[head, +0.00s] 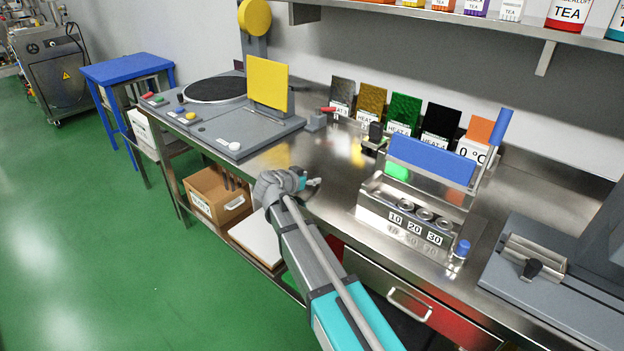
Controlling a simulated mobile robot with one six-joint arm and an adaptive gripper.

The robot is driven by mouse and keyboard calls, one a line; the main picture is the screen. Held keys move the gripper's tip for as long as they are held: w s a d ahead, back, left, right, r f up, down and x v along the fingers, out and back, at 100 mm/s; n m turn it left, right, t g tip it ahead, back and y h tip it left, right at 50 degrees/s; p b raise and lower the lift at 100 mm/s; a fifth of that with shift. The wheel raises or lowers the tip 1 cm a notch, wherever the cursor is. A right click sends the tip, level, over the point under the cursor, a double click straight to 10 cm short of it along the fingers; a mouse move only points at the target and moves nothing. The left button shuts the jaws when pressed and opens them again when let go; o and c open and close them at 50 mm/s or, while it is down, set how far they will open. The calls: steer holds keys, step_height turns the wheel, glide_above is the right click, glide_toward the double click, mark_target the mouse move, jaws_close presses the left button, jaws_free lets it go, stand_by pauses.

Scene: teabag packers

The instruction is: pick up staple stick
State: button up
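I cannot make out a staple stick for certain in the head view. My gripper (315,182) is at the front edge of the steel workbench (335,160), pointing right in the picture. It is small and partly hidden by my own wrist, so whether its fingers are open or shut does not show. I see nothing clearly held in it. A small grey block (316,122) and a red-handled piece (328,110) are at the back of the bench. A small dark-topped device (375,132) stands to their right.
A sealer-like machine with a blue bar (432,160) and blue lever stands right of my gripper. A grey panel with a yellow plate (267,83) is at left. Coloured tea packs (404,112) line the wall. A cardboard box (218,195) is below. Bench before the packs is mostly clear.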

jaws_close()
steer(key=shift+r, duration=0.2)
step_height(320, 180, up, 2)
steer(key=shift+r+p, duration=0.1)
steer(key=shift+p, duration=1.15)
steer(key=s+d+r+p, duration=0.1)
steer(key=s+r+p, duration=0.9)
steer(key=s, duration=0.4)
steer(key=shift+d+r, duration=0.2)
steer(key=shift+d, duration=0.2)
